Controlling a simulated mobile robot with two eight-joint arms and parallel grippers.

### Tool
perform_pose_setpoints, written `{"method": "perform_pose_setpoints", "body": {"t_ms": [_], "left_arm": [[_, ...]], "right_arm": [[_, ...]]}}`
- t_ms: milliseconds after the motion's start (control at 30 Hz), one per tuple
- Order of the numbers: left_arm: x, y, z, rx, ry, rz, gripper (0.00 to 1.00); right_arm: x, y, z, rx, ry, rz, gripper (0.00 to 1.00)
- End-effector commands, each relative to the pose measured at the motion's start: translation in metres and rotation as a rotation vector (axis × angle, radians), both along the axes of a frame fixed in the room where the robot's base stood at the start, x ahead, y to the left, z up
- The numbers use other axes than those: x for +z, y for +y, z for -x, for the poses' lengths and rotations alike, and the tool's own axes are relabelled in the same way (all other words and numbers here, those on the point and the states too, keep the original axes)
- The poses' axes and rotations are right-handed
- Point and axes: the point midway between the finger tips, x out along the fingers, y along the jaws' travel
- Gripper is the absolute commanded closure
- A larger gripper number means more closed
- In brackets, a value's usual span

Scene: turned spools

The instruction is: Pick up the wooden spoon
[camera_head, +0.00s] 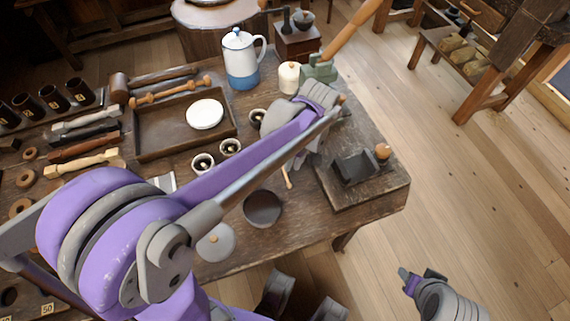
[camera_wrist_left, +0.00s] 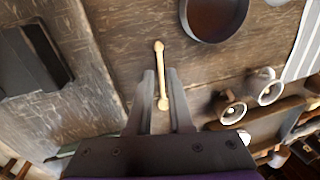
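The wooden spoon (camera_wrist_left: 161,75) is small and pale, with a rounded end at each tip. In the left wrist view it lies between the fingers of my left gripper (camera_wrist_left: 160,80), with a gap on either side. The fingers are open and point down at the table. In the head view only a short piece of the spoon (camera_head: 288,178) shows below my left gripper (camera_head: 300,157), which my own arm partly covers. My right gripper (camera_head: 404,273) is at the lower right over the floor, away from the table; its fingers are not clear.
A dark round pan (camera_head: 263,208) and a grey lid (camera_head: 215,243) are near the spoon. A dark block on a board (camera_head: 375,188) stands to the right. A tray (camera_head: 150,143), small cups (camera_head: 203,163) and a blue-white pot (camera_head: 240,62) stand farther back.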

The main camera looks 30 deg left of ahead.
Motion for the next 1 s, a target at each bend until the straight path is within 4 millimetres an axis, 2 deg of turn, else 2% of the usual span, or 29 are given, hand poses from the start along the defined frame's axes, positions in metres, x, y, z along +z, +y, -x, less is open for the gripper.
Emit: {"method": "perform_pose_setpoints", "body": {"t_ms": [167,467,767,900,1000], "left_arm": [[-0.013,0.003,0.001,0.001,-0.001,0.001,0.81],[-0.054,0.011,0.004,-0.001,-0.001,0.001,0.81],[-0.058,0.012,0.005,-0.001,-0.001,0.0,0.81],[-0.058,0.012,0.005,-0.001,-0.001,0.0,1.0],[-0.058,0.012,0.005,-0.001,-0.001,0.0,1.0]], "right_arm": [[-0.002,0.0,0.0,0.0,0.001,0.0,0.49],[-0.01,0.0,0.001,0.0,0.003,0.0,0.49],[-0.01,0.0,0.001,0.0,0.003,0.0,0.49],[-0.01,0.0,0.001,0.0,0.003,0.0,0.49],[-0.01,0.0,0.001,0.0,0.003,0.0,0.49]]}}
